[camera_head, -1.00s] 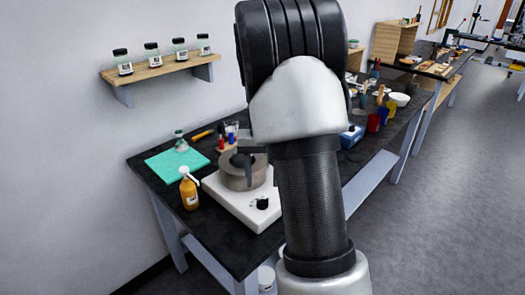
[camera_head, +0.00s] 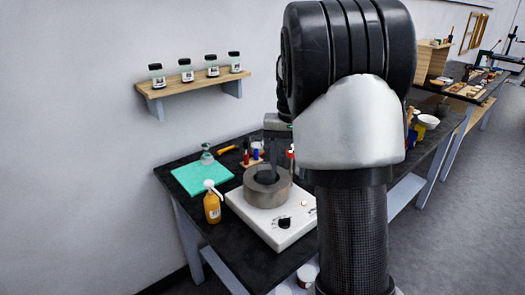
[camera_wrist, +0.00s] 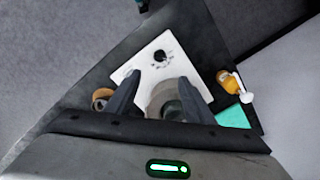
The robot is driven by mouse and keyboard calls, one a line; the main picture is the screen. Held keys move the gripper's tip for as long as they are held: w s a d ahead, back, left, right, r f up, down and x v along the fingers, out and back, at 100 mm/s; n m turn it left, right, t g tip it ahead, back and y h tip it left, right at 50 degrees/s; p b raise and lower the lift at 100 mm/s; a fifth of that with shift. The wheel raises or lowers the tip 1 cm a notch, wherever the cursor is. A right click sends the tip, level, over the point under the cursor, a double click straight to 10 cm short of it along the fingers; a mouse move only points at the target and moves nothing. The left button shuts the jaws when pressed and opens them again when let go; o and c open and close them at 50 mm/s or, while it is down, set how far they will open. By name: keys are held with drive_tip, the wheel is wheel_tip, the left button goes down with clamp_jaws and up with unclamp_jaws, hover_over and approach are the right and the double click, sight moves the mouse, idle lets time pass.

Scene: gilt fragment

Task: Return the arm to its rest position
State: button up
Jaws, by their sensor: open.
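My arm fills the right middle of the head view. My gripper (camera_wrist: 160,78) shows in the wrist view with its two dark fingers apart and nothing held between them. A round grey-brown pot (camera_head: 267,194) stands on a white hot plate (camera_head: 270,222) on the black bench. The gripper is above the pot in the head view, partly hidden by my arm. In the wrist view the pot (camera_wrist: 166,95) shows between and beyond the fingers, partly covered by the right finger.
A wall shelf (camera_head: 195,84) with several jars is above the bench. Yellow and white containers (camera_head: 427,122) sit to the right, behind my arm.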

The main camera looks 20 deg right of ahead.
drive_tip(key=s+a+r+n+t+p, duration=0.2)
drive_tip(key=s+a+r, duration=0.4)
drive_tip(key=s+r, duration=0.15)
drive_tip(key=s+a+r+n+t+p, duration=0.1)
drive_tip(key=s+a+r+t+p, duration=0.15)
drive_tip(key=s+a+r, duration=0.45)
drive_tip(key=s+a+f+n+t+p, duration=0.1)
drive_tip(key=s+n, duration=0.1)
drive_tip(key=s, duration=0.6)
drive_tip(key=shift+s+a+f+p, duration=0.2)
drive_tip(key=shift+s+f+p, duration=0.1)
drive_tip(key=shift+f+p, duration=0.1)
